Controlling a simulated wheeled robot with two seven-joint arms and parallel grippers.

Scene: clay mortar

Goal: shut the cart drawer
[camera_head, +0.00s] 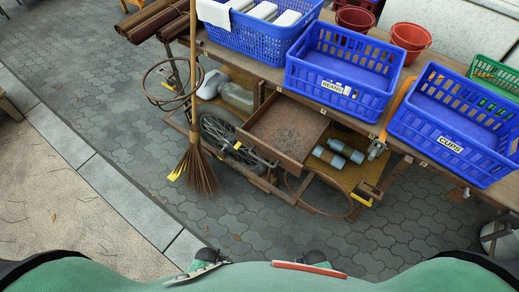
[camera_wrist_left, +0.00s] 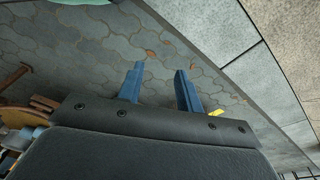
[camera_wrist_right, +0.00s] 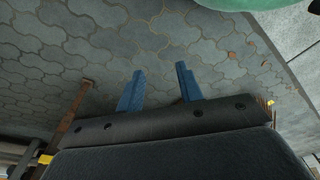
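The cart drawer (camera_head: 283,130) is a brown wooden tray with an empty-looking, dirty bottom. It is pulled out from under the cart top (camera_head: 262,72), its front edge toward me. My left gripper (camera_wrist_left: 159,72) is open and empty in the left wrist view, with paving beyond its blue fingers. My right gripper (camera_wrist_right: 160,74) is also open and empty in the right wrist view, over paving. Both are apart from the drawer. I cannot clearly make out either gripper's fingers in the head view.
Blue baskets (camera_head: 338,76) stand on the cart top. A broom (camera_head: 194,160) leans left of the drawer, near a spoked wheel (camera_head: 221,136). The paving (camera_head: 250,222) before the cart is clear.

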